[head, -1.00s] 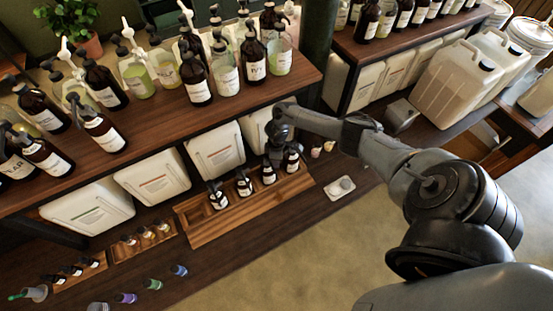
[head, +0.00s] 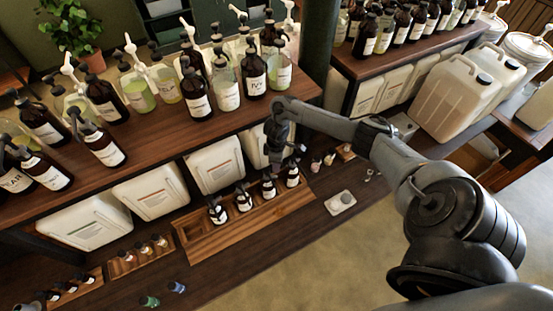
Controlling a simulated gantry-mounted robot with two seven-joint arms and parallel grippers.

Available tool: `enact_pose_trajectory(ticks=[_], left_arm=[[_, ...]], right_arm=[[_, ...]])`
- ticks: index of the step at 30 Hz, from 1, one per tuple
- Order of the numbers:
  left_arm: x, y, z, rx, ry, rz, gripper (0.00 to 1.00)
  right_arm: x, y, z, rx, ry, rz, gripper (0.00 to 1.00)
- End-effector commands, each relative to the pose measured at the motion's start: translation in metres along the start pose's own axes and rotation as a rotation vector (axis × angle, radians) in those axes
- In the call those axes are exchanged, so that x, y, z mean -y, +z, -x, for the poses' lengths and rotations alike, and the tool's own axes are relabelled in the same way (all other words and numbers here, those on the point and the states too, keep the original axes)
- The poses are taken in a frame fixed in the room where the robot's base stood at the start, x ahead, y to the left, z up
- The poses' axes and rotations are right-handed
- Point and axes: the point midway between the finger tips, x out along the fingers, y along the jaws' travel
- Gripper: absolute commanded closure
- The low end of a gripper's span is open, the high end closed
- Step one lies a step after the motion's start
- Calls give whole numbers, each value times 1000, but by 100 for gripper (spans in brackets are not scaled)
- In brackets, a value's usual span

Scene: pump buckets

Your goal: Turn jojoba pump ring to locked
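Several small dark pump bottles with white labels stand upright in a row in a long wooden tray (head: 185,252) on the lower counter; the right-hand ones are a third bottle (head: 268,188) and an end bottle (head: 291,177). The labels are too small to read, so I cannot tell which is jojoba or how its pump ring is set. My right gripper (head: 284,158) points down just above and behind these two bottles. Its fingers are dark and partly merged with the background, so their opening and any contact are unclear. My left gripper is out of view.
White jugs (head: 214,166) stand behind the tray under a wooden shelf (head: 160,125) crowded with larger pump bottles. Smaller trays (head: 118,266) are at lower left. The counter's front strip is mostly clear.

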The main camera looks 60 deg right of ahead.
Motion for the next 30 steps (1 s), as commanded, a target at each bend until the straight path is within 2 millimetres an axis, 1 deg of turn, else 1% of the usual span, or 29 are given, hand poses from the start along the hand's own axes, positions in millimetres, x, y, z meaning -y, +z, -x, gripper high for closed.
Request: enact_pose_trajectory(ticks=[3, 7, 16, 18, 20, 23, 26, 28, 30], left_arm=[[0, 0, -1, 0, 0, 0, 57], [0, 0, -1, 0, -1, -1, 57], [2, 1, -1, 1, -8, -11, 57], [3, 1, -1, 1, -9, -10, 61], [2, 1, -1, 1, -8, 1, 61], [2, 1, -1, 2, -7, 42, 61], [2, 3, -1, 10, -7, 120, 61], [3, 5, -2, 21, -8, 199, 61], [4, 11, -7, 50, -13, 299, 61]], right_arm=[[0, -1, 13, -2, 0, 0, 61], [0, 0, 20, -2, 0, 0, 61], [0, 0, 23, -1, 0, -1, 61], [0, 0, 23, -1, 0, 0, 61], [0, 0, 23, -1, 0, 5, 61], [-1, 0, 22, 2, 3, 30, 61], [-6, 2, 23, 13, 28, 75, 61], [-14, 0, 23, 16, 67, 107, 61], [-24, -7, 27, 9, 125, 149, 61]])
